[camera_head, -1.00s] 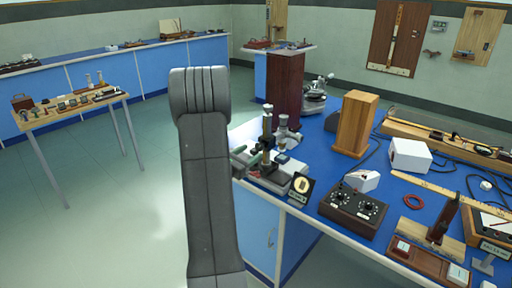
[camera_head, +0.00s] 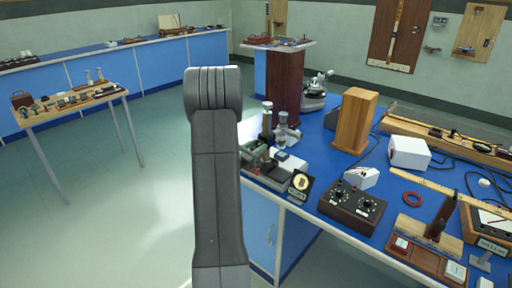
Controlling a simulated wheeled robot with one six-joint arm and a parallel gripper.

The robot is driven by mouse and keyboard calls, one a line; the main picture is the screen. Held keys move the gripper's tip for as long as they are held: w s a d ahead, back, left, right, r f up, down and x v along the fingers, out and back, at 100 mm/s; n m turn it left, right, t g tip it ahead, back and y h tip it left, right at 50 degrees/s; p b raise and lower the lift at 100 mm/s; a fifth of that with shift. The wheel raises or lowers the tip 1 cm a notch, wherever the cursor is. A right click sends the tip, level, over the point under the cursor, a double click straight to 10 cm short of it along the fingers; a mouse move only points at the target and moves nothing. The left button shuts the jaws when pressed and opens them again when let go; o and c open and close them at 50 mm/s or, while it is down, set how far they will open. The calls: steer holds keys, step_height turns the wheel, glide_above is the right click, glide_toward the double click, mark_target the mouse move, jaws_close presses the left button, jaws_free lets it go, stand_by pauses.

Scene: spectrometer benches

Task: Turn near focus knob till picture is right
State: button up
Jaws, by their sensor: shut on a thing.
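A small optical instrument (camera_head: 267,178) stands at the left front corner of the blue bench, with an upright dark tube (camera_head: 267,122) on it. A second grey upright piece (camera_head: 284,130) stands just behind. A dark card with a round yellowish picture (camera_head: 300,184) stands at the instrument's right front. The focus knobs are too small to tell apart. My grey arm (camera_head: 218,180) rises in front of the instrument's left end and hides part of it. My gripper does not show; any contact with a knob is hidden.
On the blue bench (camera_head: 385,214) stand a tall wooden block (camera_head: 355,122), a white box (camera_head: 409,153) and a dark control box with dials (camera_head: 352,206). A dark brown column (camera_head: 288,85) stands behind the instrument. Open floor (camera_head: 110,215) lies left of my arm.

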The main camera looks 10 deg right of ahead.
steer(key=shift+f+m+b, duration=0.15)
steer(key=shift+m+b, duration=0.15)
steer(key=shift+b, duration=0.55)
steer(key=b, duration=0.2)
steer(key=m+b, duration=0.1)
steer(key=b, duration=0.1)
steer(key=shift+f+m, duration=0.25)
steer(key=shift+m, duration=0.05)
steer(key=m+b, duration=0.6)
steer(key=b, duration=0.7)
steer(key=m+b, duration=0.5)
steer(key=b, duration=0.6)
steer(key=m+b, duration=0.1)
steer(key=b, duration=0.1)
steer(key=m+b, duration=0.1)
steer(key=shift+r+b, duration=0.25)
steer(key=shift+b, duration=0.1)
steer(key=shift+r+m, duration=0.15)
steer(key=shift+m, duration=0.25)
steer(key=o, duration=1)
